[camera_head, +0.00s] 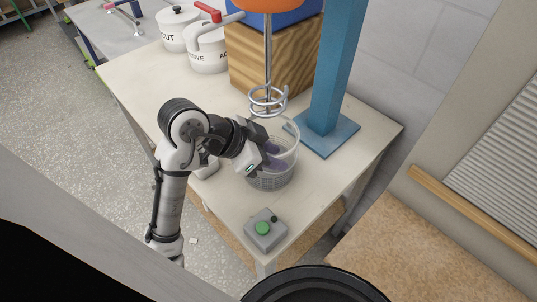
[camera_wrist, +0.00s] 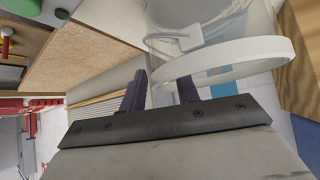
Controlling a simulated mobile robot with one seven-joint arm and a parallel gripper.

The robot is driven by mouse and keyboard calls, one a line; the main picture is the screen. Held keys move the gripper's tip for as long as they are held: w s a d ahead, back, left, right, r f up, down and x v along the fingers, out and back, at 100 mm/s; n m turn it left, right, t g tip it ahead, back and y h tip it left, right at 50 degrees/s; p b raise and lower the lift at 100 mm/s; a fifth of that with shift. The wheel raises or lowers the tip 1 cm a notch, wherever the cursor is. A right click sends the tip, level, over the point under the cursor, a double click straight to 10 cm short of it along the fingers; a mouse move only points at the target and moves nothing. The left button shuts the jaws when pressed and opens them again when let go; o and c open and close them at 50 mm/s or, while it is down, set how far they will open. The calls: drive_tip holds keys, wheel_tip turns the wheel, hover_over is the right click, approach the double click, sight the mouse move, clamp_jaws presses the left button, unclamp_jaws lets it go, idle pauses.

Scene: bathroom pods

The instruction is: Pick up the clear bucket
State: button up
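The clear bucket (camera_head: 283,178) is a see-through tub with a pale rim, standing on the workbench under a metal whisk. In the wrist view its white rim or handle band (camera_wrist: 235,62) crosses close in front of the camera, with the clear wall behind. My gripper (camera_head: 272,155) is at the bucket's upper left side, its purple fingers overlapping the bucket in the head view. In the wrist view the two fingers (camera_wrist: 161,92) are clearly apart, one overlapped by the bucket's band. I cannot tell whether either finger touches the bucket.
The metal whisk (camera_head: 268,98) hangs just above the bucket. A blue post (camera_head: 335,75) stands close behind on the right. A grey box with a green button (camera_head: 264,230) is at the front corner of the bench (camera_head: 150,88). White lidded pots (camera_head: 207,52) stand at the back left.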

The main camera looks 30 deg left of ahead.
drive_tip(key=shift+x, duration=0.95)
clamp_jaws()
idle(0.7)
